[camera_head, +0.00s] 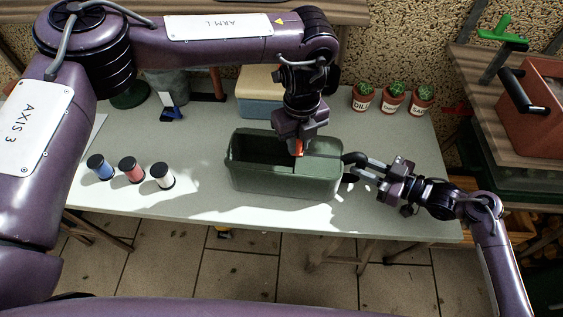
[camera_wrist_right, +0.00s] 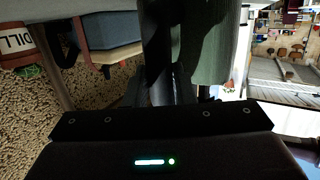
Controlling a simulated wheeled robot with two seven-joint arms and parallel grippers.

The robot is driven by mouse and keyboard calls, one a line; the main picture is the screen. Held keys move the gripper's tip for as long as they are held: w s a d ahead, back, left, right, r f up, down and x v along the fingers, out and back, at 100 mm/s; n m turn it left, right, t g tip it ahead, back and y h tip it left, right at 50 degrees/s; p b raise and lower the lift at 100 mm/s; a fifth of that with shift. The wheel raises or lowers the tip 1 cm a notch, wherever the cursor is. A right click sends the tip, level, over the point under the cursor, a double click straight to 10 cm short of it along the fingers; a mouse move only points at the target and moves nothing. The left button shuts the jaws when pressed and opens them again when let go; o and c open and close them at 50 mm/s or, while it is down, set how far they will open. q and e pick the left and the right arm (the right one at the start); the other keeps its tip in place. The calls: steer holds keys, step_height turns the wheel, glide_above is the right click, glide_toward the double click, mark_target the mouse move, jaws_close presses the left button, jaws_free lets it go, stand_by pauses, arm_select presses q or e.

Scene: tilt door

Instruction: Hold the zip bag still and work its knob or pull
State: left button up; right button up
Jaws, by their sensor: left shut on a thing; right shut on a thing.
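The zip bag (camera_head: 250,178) is a dark green box-shaped bag standing on the table. Its top is open and dark on the left, and a green cover spans the right part. An orange pull (camera_head: 299,147) shows at the top, near the edge of the cover. My left gripper (camera_head: 297,143) points down from above and is shut on the pull; its fingertips are partly hidden. My right gripper (camera_head: 357,166) reaches in from the right and is shut on the bag's right end. In the right wrist view the bag (camera_wrist_right: 214,50) fills the upper middle, and the grasp is in dark shadow.
Blue, red and white spools (camera_head: 131,170) stand left on the table (camera_head: 205,195). A blue box with a cream lid (camera_head: 259,95) stands behind the bag. Several potted cacti (camera_head: 392,100) are at back right. The table front left of the bag is clear.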

arm_select(q)
steer(key=shift+d, duration=1.75)
steer(key=shift+s, duration=0.1)
arm_select(e)
steer(key=shift+a, duration=0.1)
arm_select(q)
steer(key=o, duration=0.9)
steer(key=shift+a+r, duration=0.1)
steer(key=shift+r, duration=3.4)
step_height(320, 180, up, 12)
glide_above(312, 155)
